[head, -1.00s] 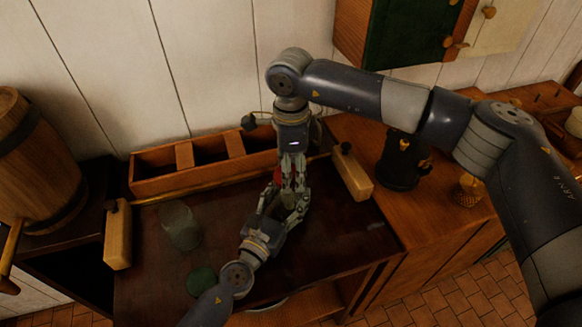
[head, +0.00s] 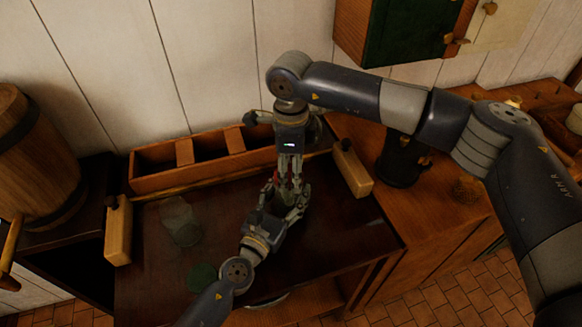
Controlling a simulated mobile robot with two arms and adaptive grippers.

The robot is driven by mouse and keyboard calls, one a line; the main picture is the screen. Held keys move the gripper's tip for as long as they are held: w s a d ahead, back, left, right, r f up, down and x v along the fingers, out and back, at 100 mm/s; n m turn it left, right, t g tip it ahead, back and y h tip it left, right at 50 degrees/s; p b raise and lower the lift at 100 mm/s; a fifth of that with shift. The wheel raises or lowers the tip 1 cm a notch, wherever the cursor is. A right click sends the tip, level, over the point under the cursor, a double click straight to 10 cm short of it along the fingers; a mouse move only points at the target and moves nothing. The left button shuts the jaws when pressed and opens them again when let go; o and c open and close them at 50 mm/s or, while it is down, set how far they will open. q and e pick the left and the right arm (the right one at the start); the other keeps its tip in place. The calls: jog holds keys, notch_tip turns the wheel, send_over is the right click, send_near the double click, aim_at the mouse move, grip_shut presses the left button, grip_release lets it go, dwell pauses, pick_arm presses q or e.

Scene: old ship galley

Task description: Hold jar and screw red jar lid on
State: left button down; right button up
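My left gripper (head: 285,203) comes up from the bottom and is closed around what seems to be a jar, almost wholly hidden by the fingers. My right gripper (head: 289,185) points straight down from above, its fingertips meeting the top of the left gripper. Only small dark red traces show between the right fingers, so the red lid is mostly hidden. I cannot tell whether the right fingers grip it.
A clear glass jar (head: 180,222) stands on the dark table (head: 340,235) at left, with a green lid (head: 201,277) in front. A wooden compartment box (head: 155,180) is behind. Wooden blocks flank the table at left (head: 118,232) and right (head: 352,170).

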jog(key=m, duration=0.5)
jog(key=shift+s, duration=0.1)
jog(key=m, duration=0.5)
jog(key=shift+a+m, duration=0.1)
jog(key=shift+m, duration=0.2)
jog(key=m, duration=0.5)
jog(key=shift+s+a, duration=0.1)
jog(key=shift+a, duration=0.05)
jog(key=m, duration=0.5)
jog(key=shift+a+m, duration=0.1)
jog(key=shift+m, duration=0.2)
jog(key=m, duration=0.5)
jog(key=shift+a, duration=0.1)
jog(key=m, duration=0.3)
jog(key=shift+w+m, duration=0.2)
jog(key=shift+m, duration=0.2)
jog(key=m, duration=0.5)
jog(key=shift+w, duration=0.1)
jog(key=m, duration=0.1)
jog(key=a+m, duration=0.1)
jog(key=m, duration=0.1)
jog(key=shift+w+d+m, duration=0.1)
jog(key=shift+d+m, duration=0.2)
jog(key=shift+m, duration=0.7)
jog(key=shift+d, duration=0.15)
jog(key=o, duration=0.8)
jog(key=shift+c, duration=0.2)
